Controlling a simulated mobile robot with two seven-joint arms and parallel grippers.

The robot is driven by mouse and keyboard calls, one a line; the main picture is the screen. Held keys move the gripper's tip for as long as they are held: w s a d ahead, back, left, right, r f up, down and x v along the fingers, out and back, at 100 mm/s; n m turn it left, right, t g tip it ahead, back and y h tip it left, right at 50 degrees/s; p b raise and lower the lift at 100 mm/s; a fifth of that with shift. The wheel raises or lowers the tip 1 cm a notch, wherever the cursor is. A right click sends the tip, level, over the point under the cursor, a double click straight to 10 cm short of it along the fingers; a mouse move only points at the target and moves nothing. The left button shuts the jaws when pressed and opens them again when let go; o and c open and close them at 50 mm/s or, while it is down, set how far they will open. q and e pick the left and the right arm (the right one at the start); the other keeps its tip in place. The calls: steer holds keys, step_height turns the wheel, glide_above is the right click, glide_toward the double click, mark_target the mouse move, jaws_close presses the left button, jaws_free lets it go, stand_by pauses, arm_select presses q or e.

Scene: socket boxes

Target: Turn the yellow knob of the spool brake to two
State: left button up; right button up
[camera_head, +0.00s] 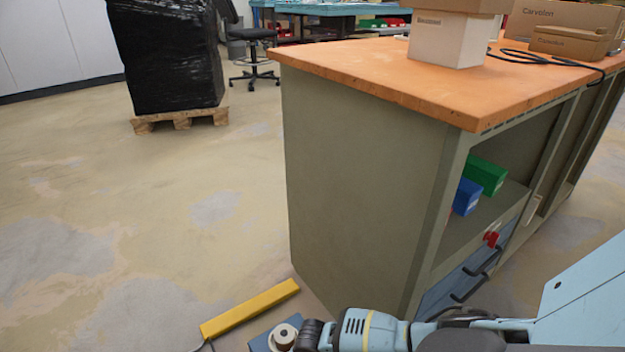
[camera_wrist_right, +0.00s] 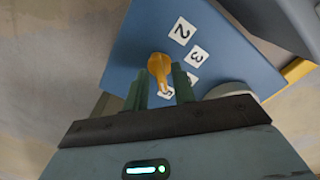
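The yellow knob (camera_wrist_right: 159,67) sits on a blue panel (camera_wrist_right: 135,45) in the right wrist view. Its narrow end points down between my fingers, toward a partly hidden card that seems to read 5. White cards reading 2 (camera_wrist_right: 181,30) and 3 (camera_wrist_right: 197,56) lie on the panel to the knob's upper right and right. My right gripper (camera_wrist_right: 162,76) is open, with one finger on each side of the knob and gaps visible. In the head view the blue base (camera_head: 260,342) and a pale spool (camera_head: 283,336) show beside my right arm; the knob is hidden there. My left gripper is not in view.
A yellow bar (camera_head: 250,308) lies on the floor beside the blue base. A workbench (camera_head: 365,180) with an orange top stands just behind, with drawer handles near my right arm. A wrapped pallet load (camera_head: 165,55) stands far left; the floor on the left is clear.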

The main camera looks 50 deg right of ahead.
jaws_close()
